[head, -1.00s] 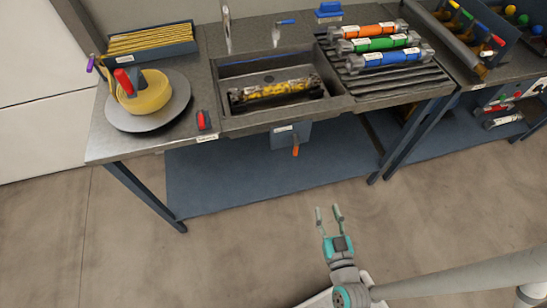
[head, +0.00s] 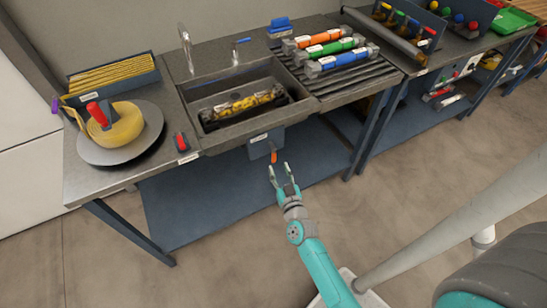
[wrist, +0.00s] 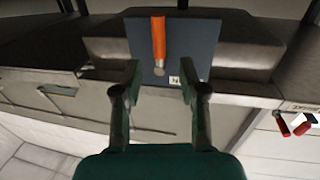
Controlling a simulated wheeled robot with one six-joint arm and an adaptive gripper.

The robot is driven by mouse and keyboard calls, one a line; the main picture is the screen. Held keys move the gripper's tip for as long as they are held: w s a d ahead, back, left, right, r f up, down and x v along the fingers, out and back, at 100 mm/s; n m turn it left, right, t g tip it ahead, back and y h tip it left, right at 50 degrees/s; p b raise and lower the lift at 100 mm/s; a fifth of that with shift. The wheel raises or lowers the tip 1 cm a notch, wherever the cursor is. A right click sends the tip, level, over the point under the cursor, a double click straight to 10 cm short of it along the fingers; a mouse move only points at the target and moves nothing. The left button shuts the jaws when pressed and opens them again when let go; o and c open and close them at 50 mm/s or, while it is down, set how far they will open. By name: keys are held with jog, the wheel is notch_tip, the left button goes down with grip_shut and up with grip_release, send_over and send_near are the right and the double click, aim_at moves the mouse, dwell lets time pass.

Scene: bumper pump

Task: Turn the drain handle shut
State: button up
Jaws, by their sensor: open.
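The drain handle is a small orange lever (head: 274,156) hanging below the front of the sink, on a dark blue plate (head: 262,144). In the wrist view the orange handle (wrist: 158,40) stands out from the plate (wrist: 190,45), with a metal pivot at one end. My gripper (head: 282,171) is open and empty, just in front of and slightly below the handle in the head view. In the wrist view my gripper's fingers (wrist: 160,98) spread to both sides of the handle's line, apart from it. The sink (head: 215,120) above holds a dark part with yellow sections (head: 245,103).
A wrapped yellow roll (head: 122,125) on a round grey plate stands on the left bench. A red switch (head: 181,142) sits on the bench edge. Orange, green and blue cylinders lie on the ribbed drainboard (head: 345,88). A blue lower shelf (head: 200,205) runs beneath; the floor in front is clear.

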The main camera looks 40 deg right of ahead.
aim_at(275, 156)
jog(key=shift+x, duration=3.15)
grip_shut()
